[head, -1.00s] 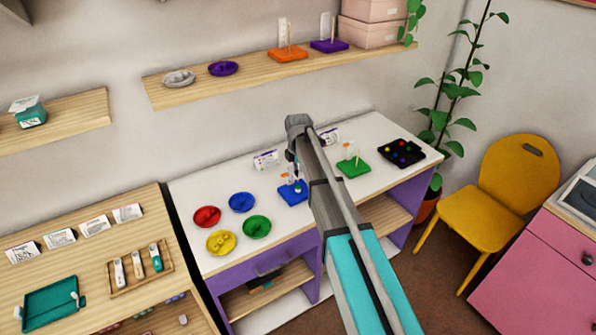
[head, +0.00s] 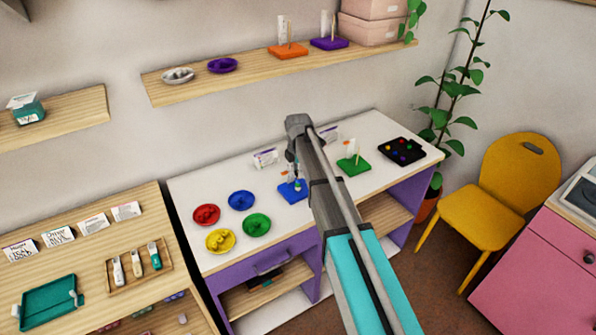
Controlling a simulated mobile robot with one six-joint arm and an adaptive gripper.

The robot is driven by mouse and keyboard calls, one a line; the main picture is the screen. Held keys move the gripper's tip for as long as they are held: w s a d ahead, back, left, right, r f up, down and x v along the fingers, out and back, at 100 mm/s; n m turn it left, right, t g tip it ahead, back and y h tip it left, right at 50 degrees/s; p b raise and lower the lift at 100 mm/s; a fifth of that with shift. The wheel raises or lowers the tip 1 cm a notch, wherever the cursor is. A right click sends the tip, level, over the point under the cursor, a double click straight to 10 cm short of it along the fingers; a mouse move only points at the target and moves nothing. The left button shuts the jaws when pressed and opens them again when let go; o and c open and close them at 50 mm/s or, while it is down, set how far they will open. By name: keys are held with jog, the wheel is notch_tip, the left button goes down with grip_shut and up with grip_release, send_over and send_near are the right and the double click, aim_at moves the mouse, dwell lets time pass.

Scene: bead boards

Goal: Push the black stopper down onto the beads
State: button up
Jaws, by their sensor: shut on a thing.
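A blue bead board (head: 287,195) lies on the white table top, just left of my arm. My gripper (head: 292,172) points down over this board, close above it. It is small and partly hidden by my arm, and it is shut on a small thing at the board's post. The black stopper is too small to make out clearly between the fingers. The beads on the blue board are also too small to tell apart, and my arm covers the board's right side.
Red (head: 206,215), blue (head: 241,201), yellow (head: 220,241) and green (head: 256,225) dishes stand left of the board. A green bead board (head: 356,169) and a black tray (head: 389,153) stand to the right. A white card (head: 265,158) stands behind.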

jog(key=shift+f+b, duration=0.6)
jog(key=shift+f, duration=0.1)
dwell(0.3)
jog(key=o, duration=0.8)
jog(key=shift+r, duration=0.25)
notch_tip(320, 180, up, 9)
jog(key=p, duration=1)
jog(key=shift+r, duration=0.2)
jog(key=s+d+f+b, duration=0.1)
jog(key=s+d, duration=0.4)
jog(key=s+d+f+b, duration=0.2)
jog(key=s+d, duration=0.2)
jog(key=d, duration=0.1)
jog(key=s+d+f+b, duration=0.1)
jog(key=s+d+b, duration=0.1)
jog(key=s+d, duration=0.3)
jog(key=shift+s+d+f, duration=0.35)
jog(key=shift+d+f, duration=0.05)
jog(key=shift+d, duration=0.1)
